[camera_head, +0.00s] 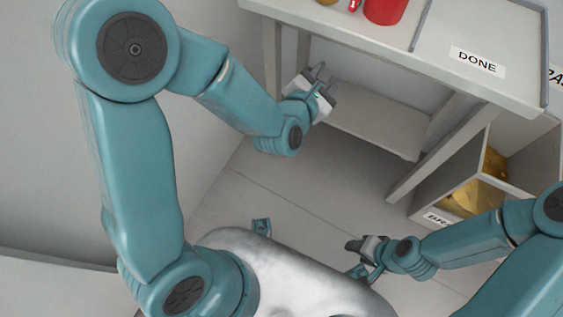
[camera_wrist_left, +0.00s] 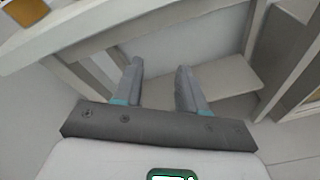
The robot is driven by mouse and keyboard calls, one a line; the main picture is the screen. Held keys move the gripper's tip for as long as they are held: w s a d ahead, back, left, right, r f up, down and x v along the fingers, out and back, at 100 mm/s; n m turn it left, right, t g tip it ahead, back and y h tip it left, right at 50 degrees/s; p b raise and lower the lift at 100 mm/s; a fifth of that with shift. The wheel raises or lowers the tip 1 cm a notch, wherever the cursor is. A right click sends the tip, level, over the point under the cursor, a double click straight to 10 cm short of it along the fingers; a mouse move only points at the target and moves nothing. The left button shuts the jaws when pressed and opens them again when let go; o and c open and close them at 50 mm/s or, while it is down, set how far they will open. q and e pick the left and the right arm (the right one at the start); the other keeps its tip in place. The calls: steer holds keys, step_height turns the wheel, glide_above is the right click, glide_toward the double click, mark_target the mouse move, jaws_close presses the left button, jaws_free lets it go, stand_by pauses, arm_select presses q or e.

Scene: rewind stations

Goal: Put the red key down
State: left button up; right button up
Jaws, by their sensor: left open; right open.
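A small red item (camera_head: 354,6), perhaps the red key, lies on the table at the top edge of the head view; it is cut off, so I cannot tell for sure. My left gripper (camera_head: 318,76) is open and empty, below and in front of the table's front edge. In the left wrist view its two fingers (camera_wrist_left: 160,76) stand apart with nothing between them. My right gripper (camera_head: 357,258) is low over the floor, left of the shelf unit, apart from the table. It is open, and I see nothing in it.
A red cup (camera_head: 385,10) stands beside the small red item. The table (camera_head: 400,45) has a section with a DONE label (camera_head: 477,61) on the right. Below are a low shelf (camera_head: 375,128) and a bin (camera_head: 425,208) holding gold-coloured things. The floor (camera_head: 290,205) between is clear.

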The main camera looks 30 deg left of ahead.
arm_select(q)
steer(key=s+f+m+g+h, duration=0.1)
steer(key=s+f+m+g, duration=0.4)
steer(key=f+m, duration=0.5)
steer(key=s+f+m+g+h, duration=0.1)
steer(key=s+f+m+g, duration=0.5)
steer(key=s+f+m, duration=0.4)
step_height(320, 180, down, 6)
steer(key=shift+s+r+m, duration=0.1)
steer(key=shift+s+m, duration=0.2)
steer(key=s+f+m+g, duration=0.1)
steer(key=s+m, duration=0.1)
steer(key=s+f+m+g, duration=0.1)
steer(key=s+m, duration=0.1)
steer(key=s, duration=0.1)
steer(key=s+f+m+g+h, duration=0.1)
steer(key=s+f+m, duration=0.1)
steer(key=shift+s+d, duration=0.2)
steer(key=shift+s, duration=0.15)
steer(key=shift+c, duration=1)
steer(key=shift+s+f+m+g, duration=0.1)
steer(key=shift+s+m+g, duration=0.3)
steer(key=shift+m, duration=0.1)
steer(key=shift+c, duration=0.7)
steer(key=shift+w, duration=0.1)
